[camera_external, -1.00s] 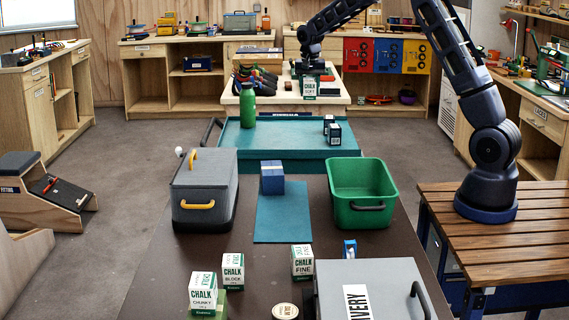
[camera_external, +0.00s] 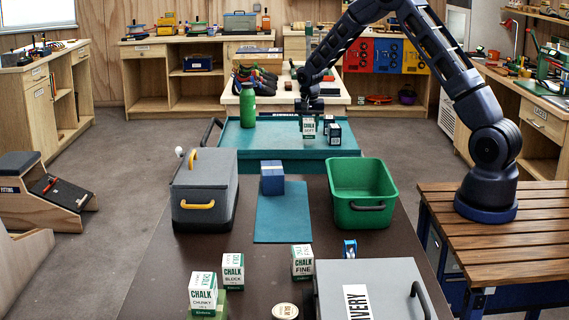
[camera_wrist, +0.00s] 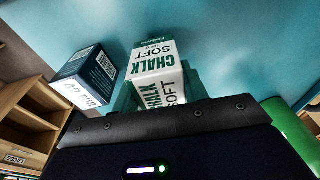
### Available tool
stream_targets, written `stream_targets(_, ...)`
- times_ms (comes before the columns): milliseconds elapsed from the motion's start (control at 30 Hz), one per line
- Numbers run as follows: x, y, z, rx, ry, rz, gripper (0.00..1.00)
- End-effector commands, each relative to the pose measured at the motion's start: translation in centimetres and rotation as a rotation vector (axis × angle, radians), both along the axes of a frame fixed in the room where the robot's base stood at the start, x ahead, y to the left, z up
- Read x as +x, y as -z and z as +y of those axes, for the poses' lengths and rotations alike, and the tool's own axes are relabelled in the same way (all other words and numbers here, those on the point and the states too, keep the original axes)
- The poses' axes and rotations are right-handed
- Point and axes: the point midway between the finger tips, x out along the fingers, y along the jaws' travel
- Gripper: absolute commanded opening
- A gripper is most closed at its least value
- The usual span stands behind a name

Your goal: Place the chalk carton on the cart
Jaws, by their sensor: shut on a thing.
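The chalk carton (camera_external: 309,129), white and green, is at my gripper (camera_external: 309,112) over the back right part of the teal cart (camera_external: 262,152). In the wrist view the carton (camera_wrist: 154,62) reads CHALK SOFT, and my gripper is shut on it; the fingertips are mostly hidden behind it. The carton looks close to the cart's surface, but I cannot tell whether it touches it.
One (camera_wrist: 88,76) also shows in the wrist view. A green bottle (camera_external: 248,106) stands at the cart's left. The cart's middle is clear.

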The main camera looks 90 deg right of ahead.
Motion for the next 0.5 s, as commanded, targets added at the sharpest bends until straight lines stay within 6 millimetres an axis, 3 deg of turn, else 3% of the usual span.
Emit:
stream_targets(167,-0.1,2.3,0.0,0.001,0.0,0.001,0.18)
stream_targets(500,0.0,2.5,0.0,0.0,0.0,0.0,0.18)
